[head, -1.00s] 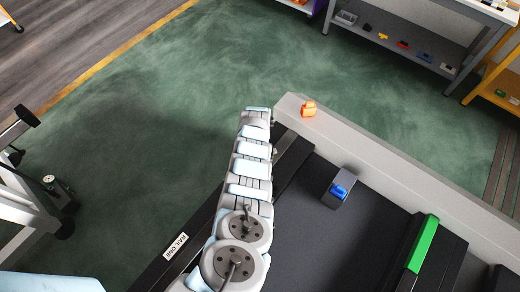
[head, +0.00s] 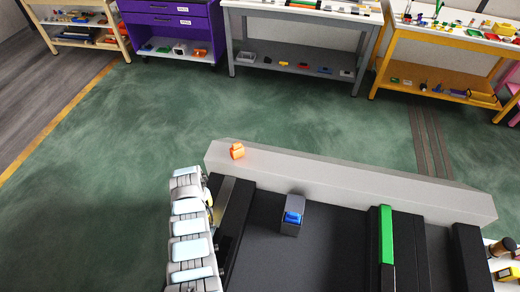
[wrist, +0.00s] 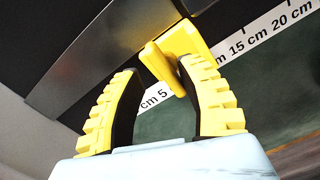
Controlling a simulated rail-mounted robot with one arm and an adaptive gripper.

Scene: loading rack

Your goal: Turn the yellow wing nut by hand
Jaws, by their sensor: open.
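The yellow wing nut (wrist: 183,43) shows in the wrist view at the edge of a metal plate, by a white centimetre scale. One wing sticks out toward my gripper (wrist: 160,70). My gripper's two ribbed yellow fingers with dark inner pads are open, one on each side of that wing. The right fingertip looks very close to the nut; I cannot tell whether it touches. The left fingertip is apart from it. In the head view my arm covers the left end of the rack, and I cannot make out the wing nut there.
Benches line the back; the green floor (head: 130,130) between is clear.

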